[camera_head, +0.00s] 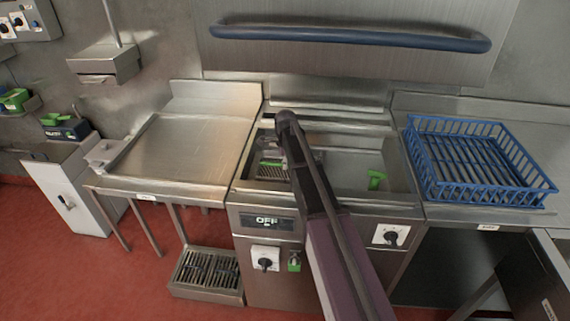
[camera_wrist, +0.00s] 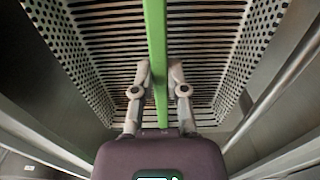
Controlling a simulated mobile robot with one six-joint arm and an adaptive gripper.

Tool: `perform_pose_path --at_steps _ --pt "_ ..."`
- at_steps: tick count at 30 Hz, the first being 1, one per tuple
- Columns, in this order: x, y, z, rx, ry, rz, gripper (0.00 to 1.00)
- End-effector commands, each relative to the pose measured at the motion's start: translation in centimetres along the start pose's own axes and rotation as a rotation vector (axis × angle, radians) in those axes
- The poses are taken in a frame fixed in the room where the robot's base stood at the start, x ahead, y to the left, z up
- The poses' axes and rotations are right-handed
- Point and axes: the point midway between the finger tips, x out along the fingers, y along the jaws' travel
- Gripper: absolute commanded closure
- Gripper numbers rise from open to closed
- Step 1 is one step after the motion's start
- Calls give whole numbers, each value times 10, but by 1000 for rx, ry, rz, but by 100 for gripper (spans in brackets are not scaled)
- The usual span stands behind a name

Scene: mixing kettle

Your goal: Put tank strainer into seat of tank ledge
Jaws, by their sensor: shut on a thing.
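The tank strainer is a perforated metal basket (camera_wrist: 85,45) with slots in its floor and a green bar handle (camera_wrist: 156,45) across it. In the wrist view my gripper (camera_wrist: 160,70) has its two fingers closed on either side of this handle. In the head view the strainer (camera_head: 271,173) and its green handle (camera_head: 270,162) show in the left part of the tank (camera_head: 345,150), partly hidden by my arm. I cannot tell whether the strainer touches the tank floor. I cannot make out the seat on the tank ledge.
A green-handled item (camera_head: 376,179) is in the right part of the tank. A blue crate (camera_head: 480,196) stands on the right counter. The left metal table (camera_head: 185,150) is bare. A long blue bar (camera_head: 350,37) crosses above the tank. A grated floor box (camera_head: 207,270) stands below left.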

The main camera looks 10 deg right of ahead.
Motion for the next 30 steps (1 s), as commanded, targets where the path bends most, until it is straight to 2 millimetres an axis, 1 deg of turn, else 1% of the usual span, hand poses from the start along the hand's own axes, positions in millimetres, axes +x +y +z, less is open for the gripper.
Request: perform_pose_path --at_steps 10,14,15,17,18,19,27,29,30 --pt "4 0 0 0 0 0 100" --pt "3 0 0 0 0 0 100" --pt "3 0 0 0 0 0 76" --pt "3 0 0 0 0 0 58" --pt "3 0 0 1 0 0 46" --pt "3 0 0 1 0 0 41" --pt "3 0 -1 1 0 0 41" --pt "3 0 -1 1 0 0 24" --pt "3 0 -1 1 0 0 12"
